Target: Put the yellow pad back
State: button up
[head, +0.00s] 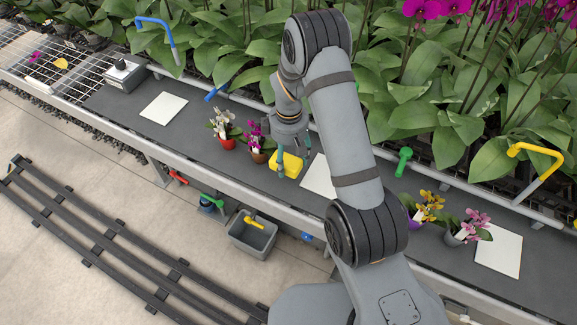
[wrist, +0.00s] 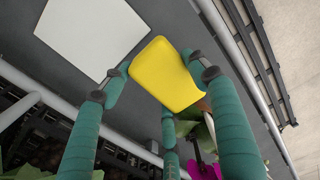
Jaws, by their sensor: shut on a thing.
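The yellow pad (head: 289,163) is in my gripper (head: 292,152) above the dark bench, between the potted orchids and a white square sheet (head: 321,177). In the wrist view the yellow pad (wrist: 165,75) lies between the teal fingers of my gripper (wrist: 163,76), which are shut on it at both sides. In that view a white sheet (wrist: 93,37) lies on the bench beside the pad. In the head view my arm hides part of the bench and of the middle sheet.
A red-potted white orchid (head: 223,127) and a purple orchid (head: 256,140) stand just left of my gripper. Other white sheets lie at the left (head: 163,108) and right (head: 499,250). Two more orchids (head: 466,229) stand right of my arm. Dense leaves border the bench's back.

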aim_at(289, 171)
notch_tip(289, 171, down, 4)
jog(key=shift+f+p, duration=0.1)
jog(key=shift+p, duration=0.2)
jog(key=shift+s+d+f+b, duration=0.1)
jog(key=shift+s+f+b, duration=0.3)
jog(key=shift+b, duration=0.35)
jog(key=o, duration=1.2)
jog(key=shift+w+f, duration=0.2)
jog(key=shift+f, duration=0.1)
jog(key=shift+o, duration=0.5)
jog(key=shift+r, duration=0.2)
